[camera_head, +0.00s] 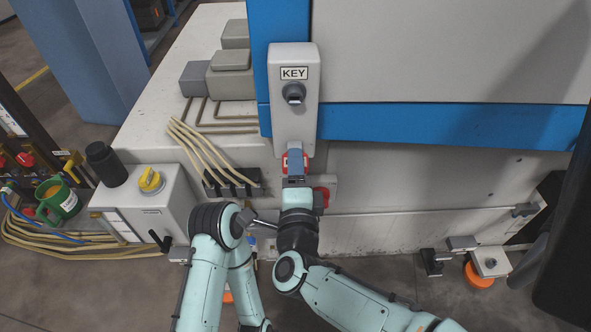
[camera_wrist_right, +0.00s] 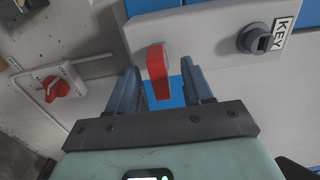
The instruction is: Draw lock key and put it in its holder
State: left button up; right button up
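A red key-like handle (camera_wrist_right: 158,72) stands out from the pale panel in the right wrist view. It lies between the two fingers of my right gripper (camera_wrist_right: 160,88), with a gap on each side. In the head view my right gripper (camera_head: 295,162) reaches up to this spot below the KEY box and hides most of the handle. The holder is a dark round socket (camera_head: 293,93) under a KEY label; it also shows in the right wrist view (camera_wrist_right: 259,40). My left gripper (camera_head: 263,222) is mostly hidden beside the right wrist; its fingers are unclear.
A red rotary switch (camera_wrist_right: 62,86) on a grey plate is close to the right gripper. Cables (camera_head: 210,155) run along the machine.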

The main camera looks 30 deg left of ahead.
pick_arm(q)
jog(key=shift+a+f, duration=0.1)
jog(key=shift+f, duration=0.4)
pick_arm(e)
jog(key=shift+f, duration=0.15)
pick_arm(q)
jog(key=w, duration=0.1)
jog(key=w+a+t, duration=0.1)
jog(key=shift+w+f+y, duration=0.15)
jog(key=shift+w+y, duration=0.15)
jog(key=shift+w, duration=0.1)
pick_arm(e)
jog(key=v, duration=1.3)
jog(key=shift+s, duration=0.25)
jog(key=shift+d, duration=0.1)
